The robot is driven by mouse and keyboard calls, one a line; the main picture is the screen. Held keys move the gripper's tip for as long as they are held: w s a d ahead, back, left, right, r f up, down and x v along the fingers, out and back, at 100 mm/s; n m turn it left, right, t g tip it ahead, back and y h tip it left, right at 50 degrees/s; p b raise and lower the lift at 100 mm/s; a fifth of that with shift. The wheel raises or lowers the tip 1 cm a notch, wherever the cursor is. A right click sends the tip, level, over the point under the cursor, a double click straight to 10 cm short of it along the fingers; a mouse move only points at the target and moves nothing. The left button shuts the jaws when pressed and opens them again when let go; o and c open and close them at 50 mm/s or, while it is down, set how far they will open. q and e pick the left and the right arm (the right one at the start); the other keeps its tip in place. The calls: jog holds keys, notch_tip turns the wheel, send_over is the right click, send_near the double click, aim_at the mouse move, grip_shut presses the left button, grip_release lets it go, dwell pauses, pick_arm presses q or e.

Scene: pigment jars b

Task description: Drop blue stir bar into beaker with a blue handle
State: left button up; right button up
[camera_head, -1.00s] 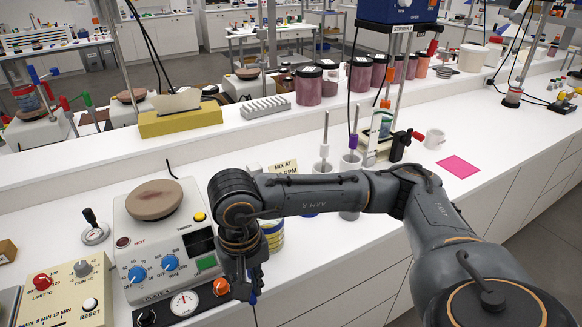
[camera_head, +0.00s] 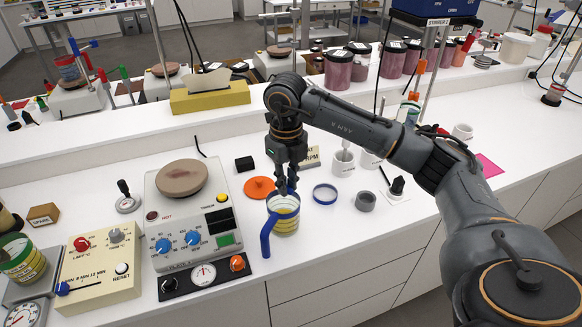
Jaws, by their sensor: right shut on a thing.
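The beaker with a blue handle (camera_head: 266,238) stands on the white bench right of the hot plate. It has yellowish bands and a blue rim. My right gripper (camera_head: 287,191) points down over the beaker's mouth, its fingertips at about rim height in this view. It is shut on the blue stir bar, which is mostly hidden by the fingers and the rim. I cannot tell how far the bar reaches into the beaker. My left gripper is not in view.
The hot plate (camera_head: 160,213) stands left of the beaker, with a control box (camera_head: 85,276) further left. An orange disc (camera_head: 259,187), a blue ring (camera_head: 325,194) and a grey cup (camera_head: 365,201) lie nearby. The front bench strip right of the beaker is mostly clear.

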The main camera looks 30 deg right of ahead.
aim_at(291, 192)
jog(key=f+m+b, duration=0.1)
jog(key=d+f+m+b, duration=0.1)
jog(key=f, duration=0.1)
jog(key=w+f+m+b, duration=0.1)
jog(key=f+m, duration=0.1)
jog(key=shift+d+f+b, duration=0.1)
jog(key=shift+d+b, duration=0.25)
dwell(0.3)
jog(key=o, duration=0.8)
notch_tip(291, 192, up, 12)
dwell(0.6)
